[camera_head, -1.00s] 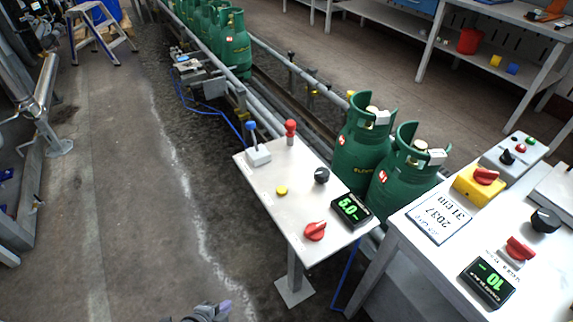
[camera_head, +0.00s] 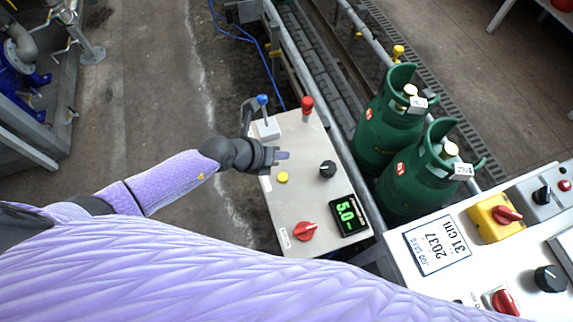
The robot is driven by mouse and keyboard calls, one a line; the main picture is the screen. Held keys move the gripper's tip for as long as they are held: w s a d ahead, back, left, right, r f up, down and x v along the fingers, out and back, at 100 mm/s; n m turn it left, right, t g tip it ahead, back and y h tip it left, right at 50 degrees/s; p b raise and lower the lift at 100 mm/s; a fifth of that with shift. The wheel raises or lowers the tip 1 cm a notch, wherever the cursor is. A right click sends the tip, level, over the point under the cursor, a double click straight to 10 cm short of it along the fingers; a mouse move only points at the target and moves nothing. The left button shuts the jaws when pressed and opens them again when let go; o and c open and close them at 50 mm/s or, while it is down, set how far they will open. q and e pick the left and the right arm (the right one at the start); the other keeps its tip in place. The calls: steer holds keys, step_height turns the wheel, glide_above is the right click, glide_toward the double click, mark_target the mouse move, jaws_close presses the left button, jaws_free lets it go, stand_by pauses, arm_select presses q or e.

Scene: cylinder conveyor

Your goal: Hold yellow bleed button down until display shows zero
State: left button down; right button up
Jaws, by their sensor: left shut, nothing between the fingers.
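The yellow bleed button (camera_head: 283,177) is on the grey top of the control stand (camera_head: 290,214), left of a black knob. The display (camera_head: 348,215) on the same stand reads 5.0 in green digits. My left gripper (camera_head: 284,155) is shut and empty, just above the button in the picture, over the stand's left part. It looks apart from the button, but its height over the panel is hard to tell. My right gripper is not in view.
On the stand are a blue-tipped lever (camera_head: 265,118), a red-topped lever (camera_head: 307,106), a black knob (camera_head: 327,169) and a red knob (camera_head: 306,231). Green cylinders (camera_head: 394,122) stand on the conveyor at right. A second white panel (camera_head: 440,246) is at lower right.

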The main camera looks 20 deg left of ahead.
arm_select(q)
steer(key=b, duration=0.8)
glide_toward(287, 175)
steer(key=w+d+f, duration=0.1)
steer(key=d, duration=0.1)
steer(key=w+d+f, duration=0.1)
steer(key=w+f, duration=0.1)
steer(key=shift+w+d, duration=0.35)
steer(key=shift+f, duration=0.15)
stand_by(0.9)
steer(key=shift+f+b, duration=0.35)
steer(key=shift+f, duration=0.05)
steer(key=shift+f+b, duration=0.3)
steer(key=shift+f, duration=0.15)
stand_by(0.5)
steer(key=shift+r, duration=0.1)
stand_by(2.8)
steer(key=shift+r+p, duration=0.8)
steer(key=shift+p, duration=0.2)
